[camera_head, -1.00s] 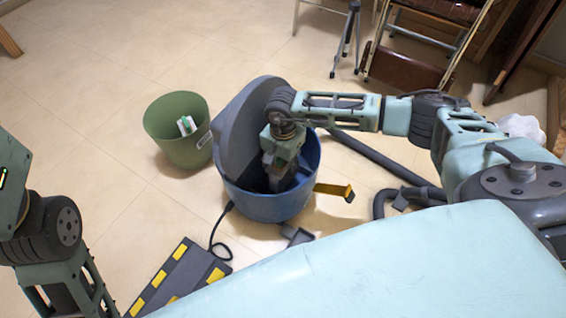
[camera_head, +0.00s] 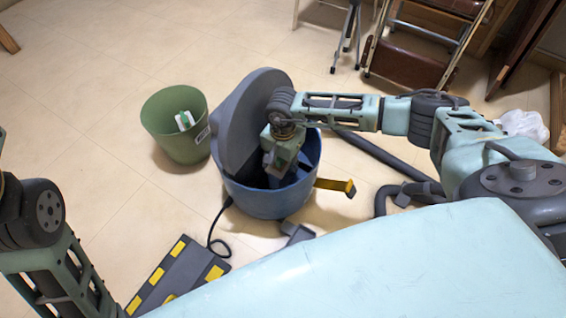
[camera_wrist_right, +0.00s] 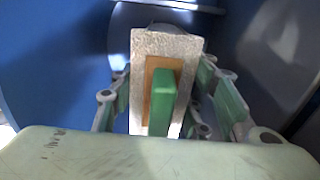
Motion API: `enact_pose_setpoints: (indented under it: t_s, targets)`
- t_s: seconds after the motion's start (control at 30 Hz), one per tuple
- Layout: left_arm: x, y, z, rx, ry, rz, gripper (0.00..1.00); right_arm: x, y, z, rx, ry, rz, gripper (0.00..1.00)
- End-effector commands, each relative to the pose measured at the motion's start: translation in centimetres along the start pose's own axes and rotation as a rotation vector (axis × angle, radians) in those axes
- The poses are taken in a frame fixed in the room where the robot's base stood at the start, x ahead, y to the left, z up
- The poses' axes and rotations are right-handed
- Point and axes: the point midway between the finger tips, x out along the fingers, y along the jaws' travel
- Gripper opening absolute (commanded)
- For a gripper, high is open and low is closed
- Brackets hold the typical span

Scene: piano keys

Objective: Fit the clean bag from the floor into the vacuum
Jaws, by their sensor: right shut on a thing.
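The vacuum's blue tub (camera_head: 262,203) stands on the floor with its grey lid (camera_head: 236,125) swung open to the left. My right gripper reaches down inside the tub, and its fingertips are hidden by the tub in the head view. In the right wrist view, my right gripper (camera_wrist_right: 168,105) is shut on the bag (camera_wrist_right: 188,45), a pale panel with a brown patch and a green tab (camera_wrist_right: 163,98). Blue and dark tub walls surround it. Whether the bag touches a mount inside cannot be told. My left gripper is outside the head view; only its arm shows.
A green bin (camera_head: 168,142) left of the vacuum holds a white item with green on it (camera_head: 184,120). A yellow latch (camera_head: 334,185) sticks out right of the tub. A grey hose (camera_head: 385,158), a yellow-marked flat grey piece (camera_head: 178,275) and a white crumpled bundle (camera_head: 523,124) lie around.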

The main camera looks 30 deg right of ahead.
Motion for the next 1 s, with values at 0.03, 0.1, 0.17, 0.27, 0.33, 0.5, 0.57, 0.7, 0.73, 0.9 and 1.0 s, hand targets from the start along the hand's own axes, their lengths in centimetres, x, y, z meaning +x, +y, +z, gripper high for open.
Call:
enact_pose_setpoints:
  t_s: [0.03, 0.1, 0.17, 0.27, 0.33, 0.5, 0.57, 0.7, 0.73, 0.9, 1.0]
  targets:
    - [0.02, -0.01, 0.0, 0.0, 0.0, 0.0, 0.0, -0.07, -0.04, 0.0, 0.0, 0.0, -0.001, 0.44]
    - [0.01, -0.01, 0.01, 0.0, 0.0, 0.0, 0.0, -0.07, -0.04, 0.0, 0.0, 0.0, -0.001, 0.5]
    - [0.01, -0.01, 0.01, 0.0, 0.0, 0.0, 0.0, -0.07, -0.04, 0.0, 0.0, 0.0, -0.001, 0.55]
    - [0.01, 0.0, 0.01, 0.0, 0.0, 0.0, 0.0, -0.07, -0.04, 0.01, 0.0, 0.0, -0.001, 0.64]
    - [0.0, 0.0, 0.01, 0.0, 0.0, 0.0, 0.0, -0.07, -0.03, 0.0, 0.0, 0.0, -0.001, 0.65]
    - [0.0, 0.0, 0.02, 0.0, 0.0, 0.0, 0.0, -0.06, -0.03, 0.0, 0.0, 0.0, -0.001, 0.65]
    - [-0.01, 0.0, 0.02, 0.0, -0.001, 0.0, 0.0, -0.03, 0.0, 0.01, 0.0, 0.0, 0.0, 0.7]
    - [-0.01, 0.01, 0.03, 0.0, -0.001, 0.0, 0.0, -0.03, 0.0, 0.01, 0.0, 0.0, 0.0, 0.81]
    - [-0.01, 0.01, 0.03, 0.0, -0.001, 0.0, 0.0, -0.03, 0.0, 0.01, 0.0, 0.0, 0.0, 0.81]
    - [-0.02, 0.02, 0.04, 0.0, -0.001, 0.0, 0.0, -0.04, -0.01, 0.0, 0.0, 0.0, 0.0, 0.81]
    - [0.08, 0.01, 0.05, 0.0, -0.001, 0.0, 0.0, -0.15, -0.01, 0.0, 0.0, 0.0, 0.0, 0.81]
